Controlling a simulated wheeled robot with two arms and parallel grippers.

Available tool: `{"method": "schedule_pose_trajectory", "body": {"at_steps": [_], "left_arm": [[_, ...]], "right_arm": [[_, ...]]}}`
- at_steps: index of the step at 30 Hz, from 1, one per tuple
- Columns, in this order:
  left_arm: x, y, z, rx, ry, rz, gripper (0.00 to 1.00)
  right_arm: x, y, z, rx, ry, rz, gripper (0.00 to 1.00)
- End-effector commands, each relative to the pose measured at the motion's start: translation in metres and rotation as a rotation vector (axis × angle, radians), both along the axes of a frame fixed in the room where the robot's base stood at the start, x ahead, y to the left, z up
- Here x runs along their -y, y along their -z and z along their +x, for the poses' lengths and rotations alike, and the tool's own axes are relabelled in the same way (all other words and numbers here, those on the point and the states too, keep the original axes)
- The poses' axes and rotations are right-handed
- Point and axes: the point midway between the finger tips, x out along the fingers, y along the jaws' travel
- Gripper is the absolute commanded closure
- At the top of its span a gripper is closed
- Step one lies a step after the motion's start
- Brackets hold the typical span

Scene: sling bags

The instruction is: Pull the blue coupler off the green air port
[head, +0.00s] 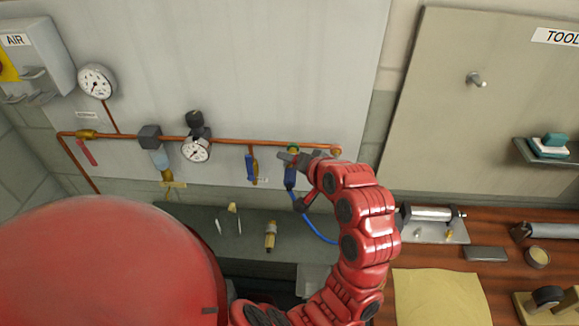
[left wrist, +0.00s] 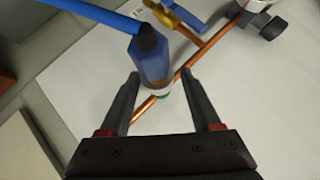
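The blue coupler (head: 290,178) hangs under the green air port (head: 293,149) on the copper pipe, with a blue hose (head: 318,233) running down from it. In the left wrist view, the blue coupler (left wrist: 151,62) meets a pale collar and a green ring, the air port (left wrist: 160,93), and they look joined. My left gripper (head: 287,157) is at the port in the head view. In the left wrist view, my left gripper (left wrist: 160,78) is open, one finger on each side of the coupler's port end, with gaps visible. My right gripper is not in view.
A copper pipe (head: 235,141) runs along the wall panel with a blue-handled valve (head: 251,167) and a gauge (head: 196,150) left of the port. A brass fitting (head: 270,236) stands on the grey bench below. A cylinder (head: 431,213) lies on the wooden bench at right.

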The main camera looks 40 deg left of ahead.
Motion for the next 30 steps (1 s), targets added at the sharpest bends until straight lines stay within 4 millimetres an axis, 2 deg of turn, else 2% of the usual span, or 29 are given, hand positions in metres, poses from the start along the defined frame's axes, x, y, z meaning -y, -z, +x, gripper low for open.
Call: {"method": "schedule_pose_trajectory", "body": {"at_steps": [1,10,17,30], "left_arm": [[0.0,0.0,0.0,0.0,0.0,0.0,0.47],[0.0,0.0,0.0,0.0,-0.001,0.001,1.0],[0.001,-0.001,-0.001,0.001,0.0,0.001,1.0],[0.011,-0.001,-0.017,0.0,-0.001,-0.001,1.0]], "right_arm": [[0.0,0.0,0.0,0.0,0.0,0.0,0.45],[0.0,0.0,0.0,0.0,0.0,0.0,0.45],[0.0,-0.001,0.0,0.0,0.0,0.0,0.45],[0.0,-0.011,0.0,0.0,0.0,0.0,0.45]]}}
